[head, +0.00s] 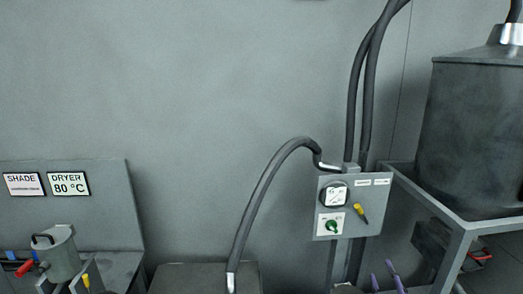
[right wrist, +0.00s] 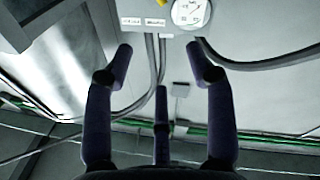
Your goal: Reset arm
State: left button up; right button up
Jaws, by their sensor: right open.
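My right gripper (head: 385,276) shows only as purple fingertips at the bottom edge of the head view, below the grey control box (head: 372,210). In the right wrist view the same gripper (right wrist: 158,62) has its dark fingers spread apart with nothing between them. The gauge also shows at the top of the right wrist view (right wrist: 191,13). My left gripper is not in view.
A large dark hopper (head: 470,130) sits on a grey frame (head: 450,215) at the right. Thick hoses (head: 262,195) run to the box post. A metal canister (head: 60,255) stands at the lower left, below SHADE (head: 23,184) and DRYER 80 °C (head: 69,184) signs. The wall between is bare.

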jog(key=s+a+f+m+g+y, duration=0.15)
jog(key=a+f+g, duration=0.35)
jog(key=f, duration=1)
jog(key=a+f+m+g+y, duration=0.2)
jog(key=a+f+m+g, duration=0.3)
jog(key=f, duration=1)
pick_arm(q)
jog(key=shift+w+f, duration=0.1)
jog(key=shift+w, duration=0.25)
pick_arm(e)
jog(key=s+a+f+g+y, duration=0.1)
jog(key=s+a+f+g, duration=0.3)
jog(key=s+a+f, duration=0.2)
jog(key=s+a+f+m+g+y, duration=0.1)
jog(key=s+a+f+g, duration=0.3)
jog(key=s+f, duration=0.7)
jog(key=shift+s+a+f+g, duration=0.15)
jog(key=shift+s+a+g, duration=0.15)
jog(key=shift+s+a, duration=0.8)
jog(key=shift+d+m, duration=0.1)
jog(key=shift+m, duration=0.15)
jog(key=shift+c, duration=0.3)
